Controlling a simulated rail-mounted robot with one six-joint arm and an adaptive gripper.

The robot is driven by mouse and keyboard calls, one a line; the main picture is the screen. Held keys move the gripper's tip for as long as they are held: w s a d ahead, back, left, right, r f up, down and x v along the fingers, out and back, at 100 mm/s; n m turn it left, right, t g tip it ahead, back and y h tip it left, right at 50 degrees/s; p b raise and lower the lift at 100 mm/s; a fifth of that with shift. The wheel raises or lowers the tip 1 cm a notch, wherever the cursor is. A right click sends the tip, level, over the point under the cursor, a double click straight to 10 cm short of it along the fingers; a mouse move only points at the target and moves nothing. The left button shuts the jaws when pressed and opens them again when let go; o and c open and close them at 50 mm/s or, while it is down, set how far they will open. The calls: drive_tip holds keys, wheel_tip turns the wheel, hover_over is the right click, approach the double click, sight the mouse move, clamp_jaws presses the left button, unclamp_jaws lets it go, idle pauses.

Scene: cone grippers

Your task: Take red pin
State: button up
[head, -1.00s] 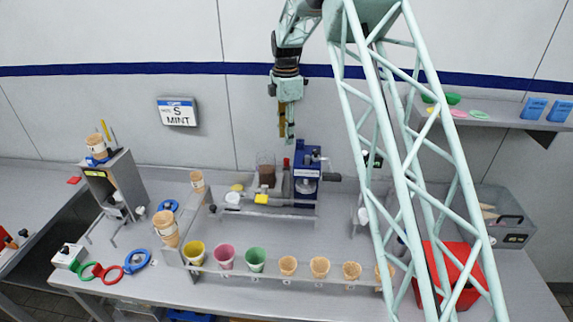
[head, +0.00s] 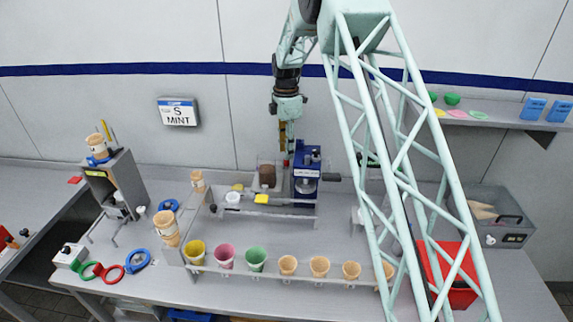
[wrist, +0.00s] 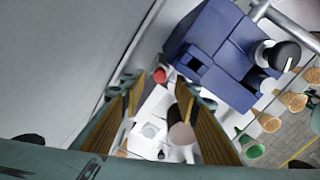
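The red pin shows in the wrist view (wrist: 159,75) as a small round red top, seen from above. It lies at the far end of the gap between the fingertips, beside the blue machine (wrist: 225,50). My gripper (wrist: 158,88) is open, with its two tan-padded fingers apart and nothing between them touching. In the head view my gripper (head: 287,145) hangs pointing down, just left of the blue machine (head: 307,175). There the fingers mostly hide the pin. A brown-filled container (head: 267,176) stands to the left of the fingers.
A rack (head: 275,272) with several coloured cups and cones runs along the front of the counter. A grey dispenser (head: 118,182) stands at left. A red bin (head: 450,275) and a grey crate (head: 500,217) stand at right. The wall is close behind my gripper.

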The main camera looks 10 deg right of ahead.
sight(287, 166)
drive_tip(key=shift+f, duration=0.1)
drive_tip(key=shift+d+f+p, duration=0.1)
drive_tip(key=shift+f+p, duration=0.45)
drive_tip(key=shift+f, duration=1.95)
drive_tip(key=shift+c, duration=0.3)
drive_tip(key=c, duration=0.7)
